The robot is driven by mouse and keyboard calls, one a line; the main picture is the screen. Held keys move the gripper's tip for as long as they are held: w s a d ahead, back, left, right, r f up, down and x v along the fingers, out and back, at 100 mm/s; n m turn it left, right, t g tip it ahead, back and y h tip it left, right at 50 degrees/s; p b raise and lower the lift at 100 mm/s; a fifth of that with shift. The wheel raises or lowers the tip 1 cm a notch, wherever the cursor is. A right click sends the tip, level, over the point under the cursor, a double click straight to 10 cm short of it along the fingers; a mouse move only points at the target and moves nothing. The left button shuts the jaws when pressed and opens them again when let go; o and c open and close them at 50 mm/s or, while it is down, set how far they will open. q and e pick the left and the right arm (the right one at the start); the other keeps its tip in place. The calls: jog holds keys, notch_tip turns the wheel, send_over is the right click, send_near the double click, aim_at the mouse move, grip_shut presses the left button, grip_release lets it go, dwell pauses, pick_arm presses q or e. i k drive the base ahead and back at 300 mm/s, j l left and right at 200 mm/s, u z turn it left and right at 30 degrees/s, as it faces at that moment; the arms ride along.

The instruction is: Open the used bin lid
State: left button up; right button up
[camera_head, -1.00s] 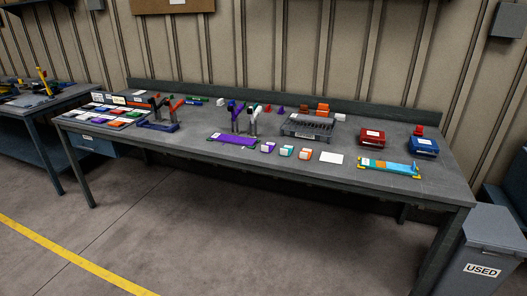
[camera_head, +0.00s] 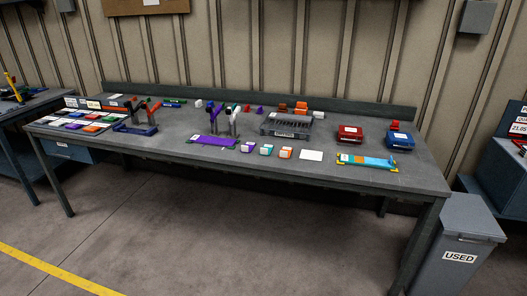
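The used bin (camera_head: 437,262) is a grey bin with a white "USED" label, standing on the floor at the lower right, just past the right end of the workbench. Its grey lid (camera_head: 470,218) lies shut on top. A small handle-like strip shows at the lid's front edge. The lower part of the bin is cut off by the picture's bottom edge. Neither of my grippers is in view.
A long grey workbench (camera_head: 345,179) fills the middle, its right leg close beside the bin. It carries a clear case (camera_head: 287,124), red (camera_head: 350,134) and blue (camera_head: 399,140) boxes and small parts. A blue-grey cabinet (camera_head: 493,180) stands behind the bin. Open floor lies in front.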

aim_at(466, 215)
jog(key=l+z, duration=0.1)
jog(key=z, duration=1.5)
